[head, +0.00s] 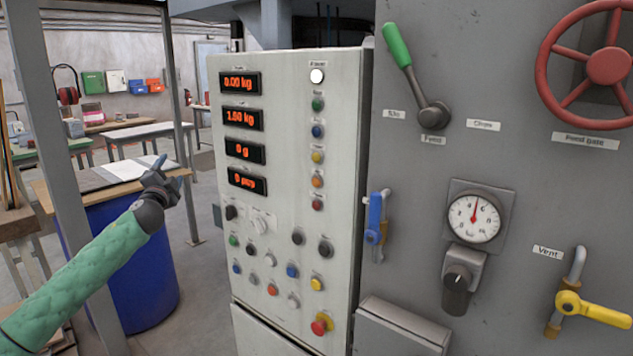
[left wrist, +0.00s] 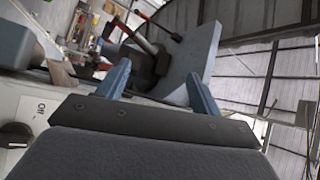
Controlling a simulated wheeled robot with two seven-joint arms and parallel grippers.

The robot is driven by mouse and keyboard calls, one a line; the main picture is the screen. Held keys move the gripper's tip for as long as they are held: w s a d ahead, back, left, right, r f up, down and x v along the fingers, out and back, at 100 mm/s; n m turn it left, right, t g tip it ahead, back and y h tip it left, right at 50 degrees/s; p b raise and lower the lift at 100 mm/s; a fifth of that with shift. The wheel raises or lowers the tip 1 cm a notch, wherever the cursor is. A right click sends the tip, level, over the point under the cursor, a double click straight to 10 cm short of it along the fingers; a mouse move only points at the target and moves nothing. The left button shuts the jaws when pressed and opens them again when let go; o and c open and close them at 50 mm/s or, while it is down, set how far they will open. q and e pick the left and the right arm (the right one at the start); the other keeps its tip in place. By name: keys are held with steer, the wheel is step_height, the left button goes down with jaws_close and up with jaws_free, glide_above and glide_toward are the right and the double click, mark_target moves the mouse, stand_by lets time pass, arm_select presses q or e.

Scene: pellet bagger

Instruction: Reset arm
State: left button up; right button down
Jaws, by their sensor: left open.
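My left arm in its green sleeve comes in from the lower left of the head view. My left gripper (head: 169,171) is open with nothing between its fingers, in front of the wooden table and left of the control cabinet (head: 290,195). In the left wrist view the two blue-grey fingers (left wrist: 158,88) stand wide apart. Behind them are a grey panel and a red-and-black part that I cannot name. My right arm and gripper are in neither view.
The grey machine (head: 520,160) on the right carries a green lever (head: 398,45), red handwheel (head: 609,66), gauge (head: 474,219), blue valve handle (head: 375,220) and yellow valve handle (head: 594,309). A blue barrel (head: 142,275) stands below the table. Open floor lies between table and cabinet.

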arm_select(q)
steer(key=s+d+f+n+g, duration=0.35)
steer(key=s+d+f, duration=0.25)
steer(key=s+f, duration=0.35)
steer(key=s+d+f+n+g, duration=0.2)
steer(key=s+d+f+g, duration=0.4)
steer(key=s+f, duration=0.4)
steer(key=s+d+f+n+g, duration=0.3)
steer(key=s+d+f, duration=0.4)
steer(key=s+f, duration=0.3)
steer(key=s+d+f+g+h, duration=0.1)
steer(key=s+d+f+g, duration=0.1)
steer(key=s+f, duration=0.5)
steer(key=s+d+f+n+g+h, duration=0.1)
steer(key=s+f, duration=0.7)
steer(key=s, duration=1)
steer(key=s+d+f+n+g, duration=0.1)
steer(key=s+d+f+g, duration=0.3)
steer(key=s+f, duration=0.3)
steer(key=s+d, duration=0.1)
steer(key=s, duration=0.4)
steer(key=shift+s+f+h, duration=0.15)
steer(key=shift+s+h, duration=0.2)
steer(key=shift+h, duration=0.05)
